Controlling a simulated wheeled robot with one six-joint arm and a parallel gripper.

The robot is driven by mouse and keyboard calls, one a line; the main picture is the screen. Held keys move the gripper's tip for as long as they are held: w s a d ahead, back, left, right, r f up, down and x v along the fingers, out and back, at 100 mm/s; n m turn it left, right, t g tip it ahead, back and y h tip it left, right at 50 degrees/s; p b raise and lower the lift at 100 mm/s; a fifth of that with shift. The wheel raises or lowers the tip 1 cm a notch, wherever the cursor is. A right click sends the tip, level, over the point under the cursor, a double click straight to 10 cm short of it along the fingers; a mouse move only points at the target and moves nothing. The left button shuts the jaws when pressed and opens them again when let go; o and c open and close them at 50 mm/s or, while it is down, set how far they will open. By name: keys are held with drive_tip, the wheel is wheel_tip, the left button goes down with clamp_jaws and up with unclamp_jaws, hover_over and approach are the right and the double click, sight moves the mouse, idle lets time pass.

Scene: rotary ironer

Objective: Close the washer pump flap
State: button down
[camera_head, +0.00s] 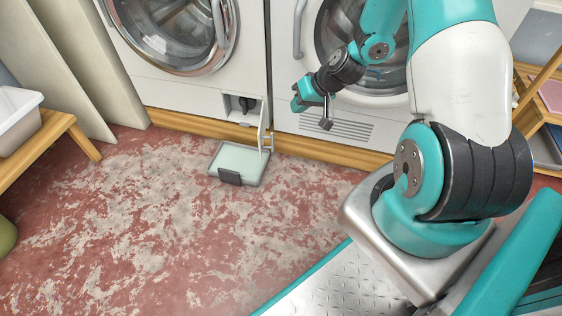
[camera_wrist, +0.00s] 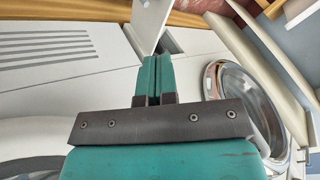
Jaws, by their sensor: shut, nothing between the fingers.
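The washer pump flap (camera_head: 262,127) stands open at the lower right corner of the left washer (camera_head: 195,94), swung out from the front. Behind it the pump opening (camera_head: 240,106) shows a dark knob inside. My gripper (camera_head: 296,106) is in front of the right machine, to the right of the flap and apart from it in the head view. In the wrist view my gripper (camera_wrist: 154,60) has its teal fingers together and empty. The flap (camera_wrist: 150,22) shows as a pale panel just beyond the fingertips; I cannot tell whether they touch.
A shallow tray (camera_head: 240,160) with a dark grip lies on the floor below the flap. The right machine (camera_head: 291,75) has a vent grille (camera_head: 338,129). A wooden bench (camera_head: 62,130) with a white tub (camera_head: 16,118) is at left.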

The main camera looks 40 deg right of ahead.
drive_tip(key=s+d+f+m+h+b, duration=0.1)
drive_tip(key=d+f+b, duration=0.35)
drive_tip(key=f, duration=0.65)
drive_tip(key=w+a+f+b, duration=0.6)
drive_tip(key=w+f+b, duration=0.1)
drive_tip(key=shift+f+m+t, duration=0.15)
drive_tip(key=shift+m+t, duration=0.15)
drive_tip(key=shift+t, duration=0.1)
